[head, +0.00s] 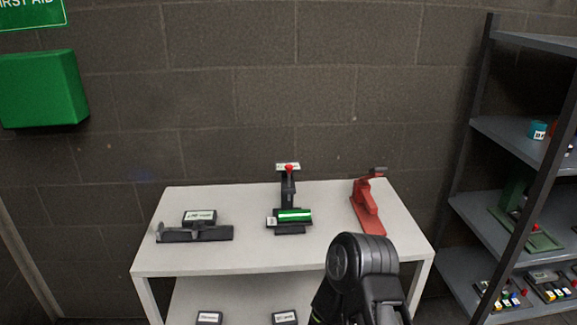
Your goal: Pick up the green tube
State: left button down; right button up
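The green tube (294,215) is a short bright green bar with a pale stripe. It lies sideways on the base of a black stand (288,190) with a red knob, at the middle of the white table (260,257). Neither gripper's fingers show.
A red tool (368,208) stands right of the tube. A grey clamp-like tool (195,234) and a labelled black block (200,217) are at the left. Shelving (495,205) stands at the right. The tabletop between these is clear. A green box (42,88) hangs on the wall.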

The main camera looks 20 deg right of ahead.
aim_at(293, 218)
jog(key=z, duration=1.25)
jog(key=i+l, duration=0.3)
jog(key=l, duration=0.15)
jog(key=i+l, duration=0.3)
jog(key=l, duration=0.15)
